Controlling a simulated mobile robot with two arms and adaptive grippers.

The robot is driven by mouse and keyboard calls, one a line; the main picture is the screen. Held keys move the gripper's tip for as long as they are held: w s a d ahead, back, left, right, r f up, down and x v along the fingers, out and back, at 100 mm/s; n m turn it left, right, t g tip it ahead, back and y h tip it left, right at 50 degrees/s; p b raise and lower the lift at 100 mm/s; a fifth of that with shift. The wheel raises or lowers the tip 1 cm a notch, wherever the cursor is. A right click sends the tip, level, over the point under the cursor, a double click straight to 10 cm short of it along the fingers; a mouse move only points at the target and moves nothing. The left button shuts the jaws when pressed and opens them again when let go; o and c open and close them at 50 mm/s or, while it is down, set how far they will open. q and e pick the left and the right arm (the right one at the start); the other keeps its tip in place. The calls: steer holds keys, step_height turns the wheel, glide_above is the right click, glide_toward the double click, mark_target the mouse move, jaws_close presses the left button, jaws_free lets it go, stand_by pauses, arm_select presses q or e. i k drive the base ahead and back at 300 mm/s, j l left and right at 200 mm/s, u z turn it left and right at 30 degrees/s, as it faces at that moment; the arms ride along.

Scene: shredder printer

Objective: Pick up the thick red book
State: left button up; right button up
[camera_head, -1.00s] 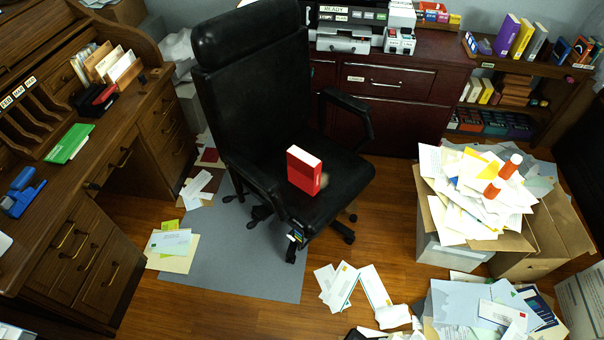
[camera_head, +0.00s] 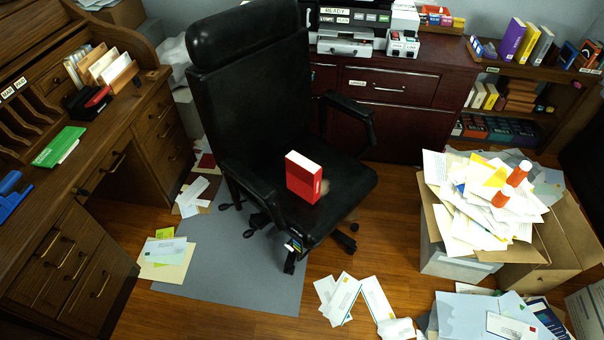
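The thick red book (camera_head: 302,180) stands upright on the seat of the black office chair (camera_head: 245,100). Its red cover and spine face me, and its pale page edges show along the top. The chair's left armrest is beside it, and the space above and in front of the book is open. Neither of my grippers shows in the head view.
A wooden roll-top desk (camera_head: 95,158) stands at the left with a green book (camera_head: 58,146) on it. A box heaped with papers (camera_head: 432,200) stands at the right. Loose envelopes (camera_head: 340,295) lie on the floor before the chair. A dark red cabinet (camera_head: 405,125) stands behind.

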mark_target(303, 175)
steer(key=i+l+u, duration=0.25)
steer(key=i+l, duration=0.6)
steer(key=i, duration=0.05)
